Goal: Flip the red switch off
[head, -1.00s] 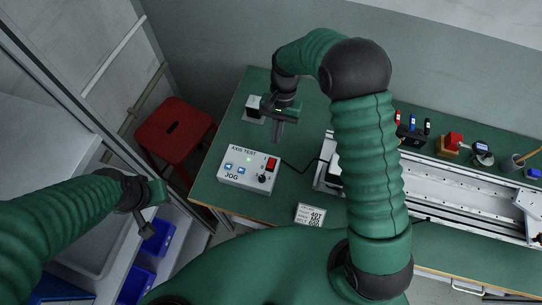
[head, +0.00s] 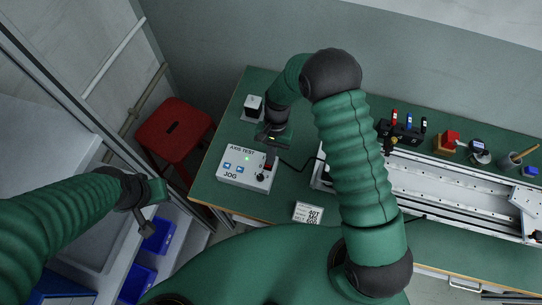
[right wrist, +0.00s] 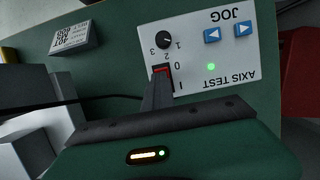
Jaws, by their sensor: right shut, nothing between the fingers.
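The white AXIS TEST control box (head: 232,178) stands on the green bench. Its red switch (right wrist: 162,70) is by the 0 and I marks in the right wrist view, partly hidden behind my fingers. The switch's position is hard to tell. The green lamp (right wrist: 211,66) on the box is lit. My right gripper (right wrist: 157,83) is shut and empty, its fingertips right at the switch; touching or just above it, I cannot tell. In the head view my right gripper (head: 270,154) covers the box's upper right corner. My left gripper (head: 147,222) hangs at the left, off the bench.
The box has a black knob (right wrist: 164,40) and blue jog buttons (right wrist: 228,32). A cable runs right from the box to a long rail (head: 450,195). A small white-topped block (head: 253,105) stands behind. A red stool (head: 172,128) is left.

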